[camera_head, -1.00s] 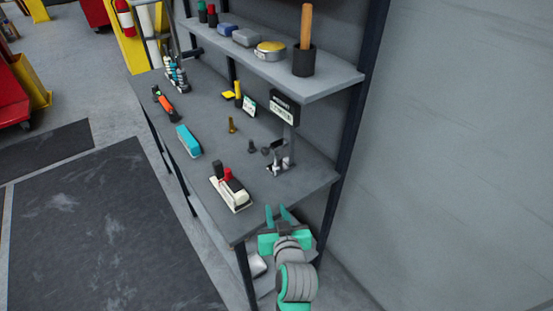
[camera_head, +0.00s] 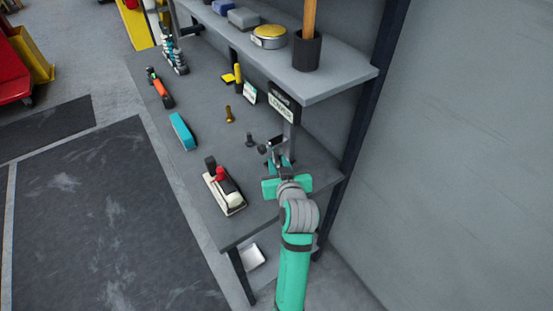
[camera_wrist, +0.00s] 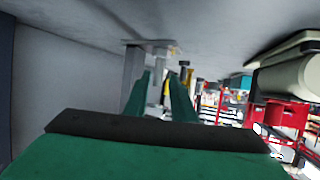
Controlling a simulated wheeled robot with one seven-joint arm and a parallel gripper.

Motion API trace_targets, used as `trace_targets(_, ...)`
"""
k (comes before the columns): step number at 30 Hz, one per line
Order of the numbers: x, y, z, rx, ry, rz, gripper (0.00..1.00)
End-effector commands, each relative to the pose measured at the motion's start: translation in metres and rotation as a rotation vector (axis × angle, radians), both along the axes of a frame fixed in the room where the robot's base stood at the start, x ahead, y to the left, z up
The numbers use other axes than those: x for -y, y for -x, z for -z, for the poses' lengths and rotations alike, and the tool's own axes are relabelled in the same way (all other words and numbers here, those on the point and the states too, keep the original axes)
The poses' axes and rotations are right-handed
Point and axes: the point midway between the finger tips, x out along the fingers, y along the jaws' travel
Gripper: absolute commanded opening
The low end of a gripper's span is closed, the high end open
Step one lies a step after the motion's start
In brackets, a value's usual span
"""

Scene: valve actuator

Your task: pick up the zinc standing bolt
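My gripper (camera_head: 279,160) is low over the near right end of the grey workbench (camera_head: 205,130), its two green fingers pointing forward. In the wrist view, the fingers (camera_wrist: 160,85) are apart. A pale grey upright shape (camera_wrist: 158,88), which looks like the zinc standing bolt, shows between them. I cannot tell whether either finger touches it. In the head view my gripper mostly hides this spot. A dark standing bolt (camera_head: 249,139) and a brass one (camera_head: 229,115) stand farther along the bench.
A cream-and-black tool with a red knob (camera_head: 224,190) lies left of my gripper. The upper shelf (camera_head: 335,83) overhangs the bench's back. A turquoise case (camera_head: 182,131) and an orange tool (camera_head: 161,88) lie farther off.

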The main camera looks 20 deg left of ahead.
Motion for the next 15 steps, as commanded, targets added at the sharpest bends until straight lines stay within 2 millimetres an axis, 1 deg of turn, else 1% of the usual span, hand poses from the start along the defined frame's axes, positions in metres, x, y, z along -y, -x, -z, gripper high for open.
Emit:
trace_targets(5,-0.003,-0.009,0.005,0.0,0.0,0.003,0.23)
trace_targets(12,-0.016,-0.035,0.02,0.0,0.0,0.005,0.23)
trace_targets(15,-0.02,-0.042,0.023,0.001,0.0,0.006,0.23)
